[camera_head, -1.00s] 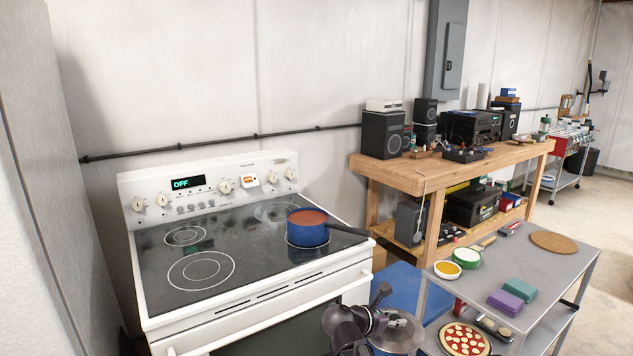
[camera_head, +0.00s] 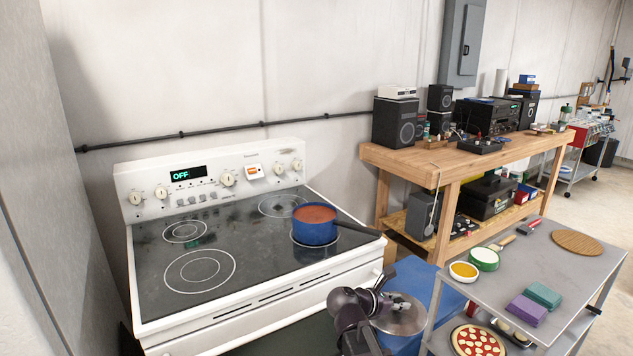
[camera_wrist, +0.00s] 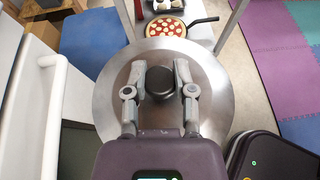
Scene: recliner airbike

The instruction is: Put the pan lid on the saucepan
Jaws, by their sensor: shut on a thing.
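The blue saucepan (camera_head: 315,228) stands on the right front burner of the white stove, its dark handle pointing right. It is uncovered and shows a reddish-orange content. The pan lid (camera_head: 402,312) is a round grey metal disc with a black knob. In the wrist view the lid (camera_wrist: 112,88) fills the middle, and my gripper (camera_wrist: 160,75) is shut on its black knob, one finger on each side. In the head view my gripper (camera_head: 385,290) holds the lid in front of the stove, to the right of and lower in the picture than the saucepan.
The stove (camera_head: 215,335) has a front handle rail near my arm. A grey cart (camera_head: 510,255) at the right carries bowls, sponges and a wooden board, with a pizza pan (camera_head: 478,342) on its lower shelf. A wooden workbench (camera_head: 400,160) stands behind.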

